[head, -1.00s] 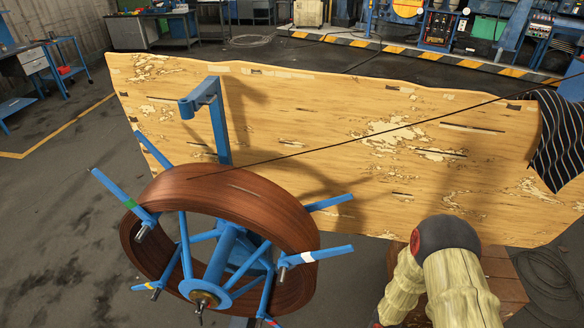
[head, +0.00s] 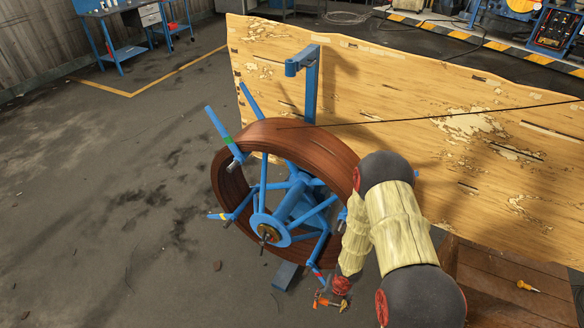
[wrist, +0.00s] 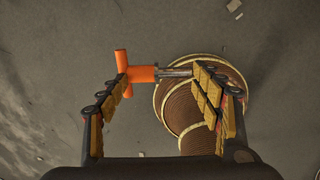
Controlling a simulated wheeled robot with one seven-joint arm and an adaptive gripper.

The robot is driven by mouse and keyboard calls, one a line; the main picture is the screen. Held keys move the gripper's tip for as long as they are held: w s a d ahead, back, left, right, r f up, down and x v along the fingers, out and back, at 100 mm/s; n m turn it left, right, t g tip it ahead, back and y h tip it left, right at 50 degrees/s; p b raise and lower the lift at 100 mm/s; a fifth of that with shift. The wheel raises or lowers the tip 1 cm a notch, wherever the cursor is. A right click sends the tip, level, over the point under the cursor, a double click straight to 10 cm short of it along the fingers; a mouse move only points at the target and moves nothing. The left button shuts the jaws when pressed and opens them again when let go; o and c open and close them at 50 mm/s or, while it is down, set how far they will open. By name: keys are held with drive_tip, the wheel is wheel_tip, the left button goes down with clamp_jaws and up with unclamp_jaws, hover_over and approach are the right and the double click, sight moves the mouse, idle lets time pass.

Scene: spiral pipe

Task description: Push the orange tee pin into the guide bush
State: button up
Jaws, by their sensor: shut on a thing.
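The orange tee pin (head: 322,301) is at my gripper (head: 338,291), low in front of the spoked wheel in the head view. In the wrist view the pin (wrist: 142,74) lies sideways between the fingers of my gripper (wrist: 162,84), its crossbar at the left pad and its bare metal shank pointing right to the other pad. My gripper is shut on it and holds it above the floor.
The wheel, with a brown coil (head: 280,134) and blue spokes, stands close beside my arm. A yellow-orange-handled tool (head: 527,286) lies on a brown wooden box at the right. The floor at left is largely clear.

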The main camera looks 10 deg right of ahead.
drive_tip(key=w+a+r+m+t+y+p, duration=0.1)
drive_tip(key=w+a+r+t+y+p, duration=0.15)
drive_tip(key=w+r+p, duration=0.85)
drive_tip(key=w+a+r+m+t+y+p, duration=0.1)
drive_tip(key=w+a+r, duration=0.35)
drive_tip(key=r, duration=1.55)
drive_tip(key=w+a+r+m+t+y+p, duration=0.15)
drive_tip(key=w+r+p, duration=0.6)
drive_tip(key=r, duration=0.75)
drive_tip(key=w+a+r+t+y+p, duration=0.2)
drive_tip(key=w+a+r, duration=0.15)
drive_tip(key=r, duration=0.85)
drive_tip(key=w+a+r+t+y+p, duration=0.15)
drive_tip(key=a+r, duration=0.25)
drive_tip(key=r, duration=0.7)
drive_tip(key=s+a+r+t+y, duration=0.1)
drive_tip(key=s+a+r+y, duration=0.1)
drive_tip(key=r, duration=0.4)
drive_tip(key=s+a+r+n+t+y, duration=0.1)
drive_tip(key=s+a+r+y, duration=0.1)
drive_tip(key=r, duration=0.4)
drive_tip(key=shift+a+r+y, duration=0.3)
drive_tip(key=shift+a+y, duration=0.25)
drive_tip(key=shift+a, duration=0.3)
